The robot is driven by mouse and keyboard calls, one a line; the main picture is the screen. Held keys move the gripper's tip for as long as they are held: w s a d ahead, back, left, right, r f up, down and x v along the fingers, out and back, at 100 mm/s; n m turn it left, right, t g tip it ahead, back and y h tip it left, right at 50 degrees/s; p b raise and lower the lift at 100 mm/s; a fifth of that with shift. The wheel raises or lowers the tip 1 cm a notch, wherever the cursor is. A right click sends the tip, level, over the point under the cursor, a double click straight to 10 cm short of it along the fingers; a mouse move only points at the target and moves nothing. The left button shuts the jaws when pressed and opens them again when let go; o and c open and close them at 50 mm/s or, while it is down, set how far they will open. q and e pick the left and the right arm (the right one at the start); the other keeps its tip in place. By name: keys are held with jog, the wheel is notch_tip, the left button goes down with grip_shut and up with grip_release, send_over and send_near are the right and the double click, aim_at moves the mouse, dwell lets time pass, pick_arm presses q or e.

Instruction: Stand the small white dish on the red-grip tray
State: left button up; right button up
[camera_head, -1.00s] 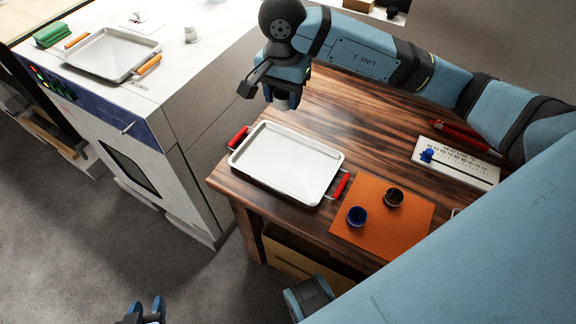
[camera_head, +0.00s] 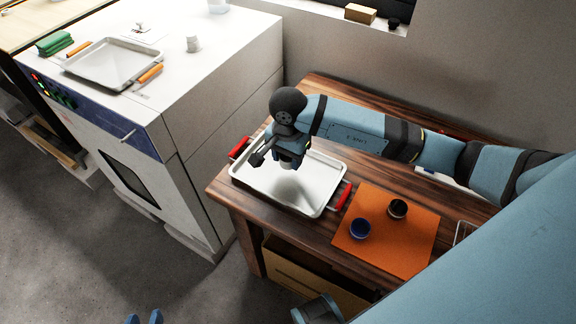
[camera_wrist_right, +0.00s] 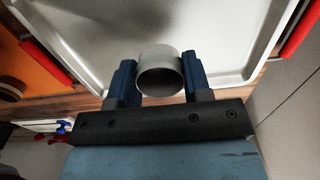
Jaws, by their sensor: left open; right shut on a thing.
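The small white dish (camera_wrist_right: 160,72) is between the fingers of my right gripper (camera_wrist_right: 160,80), which is shut on it. In the head view my right gripper (camera_head: 290,163) is over the red-grip tray (camera_head: 318,203), and the arm hides part of the tray. The tray is silver with a red grip at each end and lies on the wooden table; it also shows in the right wrist view (camera_wrist_right: 225,40). I cannot tell whether the dish touches the tray. My left gripper (camera_head: 144,318) is open at the bottom edge, only its fingertips showing.
A white oven (camera_head: 225,95) stands to the left, with an orange-grip tray (camera_head: 90,60) and a white stacked piece (camera_head: 193,44) on top.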

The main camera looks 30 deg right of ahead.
aim_at(288, 173)
notch_tip(288, 173, down, 4)
jog(key=shift+r, duration=0.1)
jog(key=shift+b, duration=0.3)
jog(key=o, duration=0.9)
